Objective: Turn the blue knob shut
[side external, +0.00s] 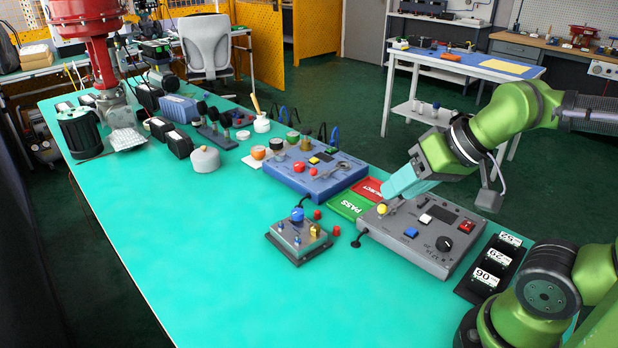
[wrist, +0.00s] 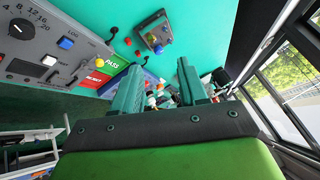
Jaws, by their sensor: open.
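The valve positioner (side external: 299,240) is a small grey plate on the teal table, left of the grey control box, with brass fittings. Its round blue knob (side external: 297,214) stands at its back edge. In the wrist view the positioner (wrist: 156,27) is at the top centre, with the blue knob (wrist: 151,39) small on it. My gripper (side external: 391,189) is above the far left part of the grey control box, well to the right of and higher than the knob. In the wrist view its two teal fingers (wrist: 158,74) are apart with nothing held between them.
The grey control box (side external: 400,249) has a blue button (side external: 411,232) and a black dial. Green PASS (side external: 347,206) and red REJECT (side external: 368,190) trays lie behind it. A blue panel box (side external: 290,182) stands farther back. Small red caps (side external: 336,230) lie beside the positioner. The table's front left is clear.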

